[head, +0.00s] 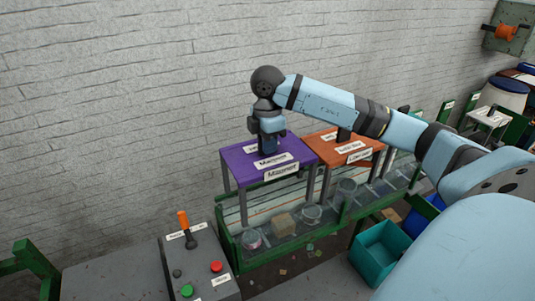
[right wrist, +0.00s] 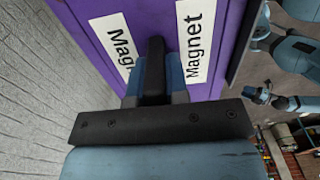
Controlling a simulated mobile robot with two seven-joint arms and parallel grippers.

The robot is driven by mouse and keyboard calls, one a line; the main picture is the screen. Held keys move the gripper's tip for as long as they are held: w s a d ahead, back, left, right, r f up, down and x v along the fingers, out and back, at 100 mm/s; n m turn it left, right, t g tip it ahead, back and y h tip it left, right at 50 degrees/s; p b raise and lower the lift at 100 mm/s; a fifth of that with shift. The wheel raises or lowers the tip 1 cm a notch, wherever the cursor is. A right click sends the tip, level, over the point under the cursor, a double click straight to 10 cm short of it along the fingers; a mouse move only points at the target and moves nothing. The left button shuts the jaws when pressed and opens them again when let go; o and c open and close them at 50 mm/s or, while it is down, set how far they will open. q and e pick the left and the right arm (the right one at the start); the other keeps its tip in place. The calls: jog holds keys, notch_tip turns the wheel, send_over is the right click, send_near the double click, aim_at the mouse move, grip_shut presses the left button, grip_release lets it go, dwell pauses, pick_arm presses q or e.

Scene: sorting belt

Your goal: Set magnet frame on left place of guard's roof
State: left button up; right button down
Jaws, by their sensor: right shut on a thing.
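The magnet frame is a purple-topped stand (head: 240,158) on grey legs, with white "Magnet" labels, at the left end of the belt guard (head: 262,262). Its top looks level; I cannot tell whether its feet touch the roof. My right gripper (head: 269,148) comes down from above and is shut on the black handle (right wrist: 155,70) in the middle of the purple top, which fills the upper part of the right wrist view (right wrist: 228,45). Small blue and black parts of my other arm seem to show at the right edge there; its jaws are too small to read.
An orange-topped stand (head: 322,144) with a black handle stands close to the right of the purple one. A control box (head: 205,262) with an orange-handled lever and buttons is at the front left. A teal bin (head: 378,262) is at the front right. A grey brick wall is behind.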

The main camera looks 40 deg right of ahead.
aim_at(268, 156)
notch_tip(268, 156, down, 3)
jog(key=shift+f+p, duration=0.2)
jog(key=shift+p, duration=0.1)
jog(key=shift+f, duration=0.2)
jog(key=shift+f, duration=0.2)
jog(key=c, duration=1.1)
grip_release()
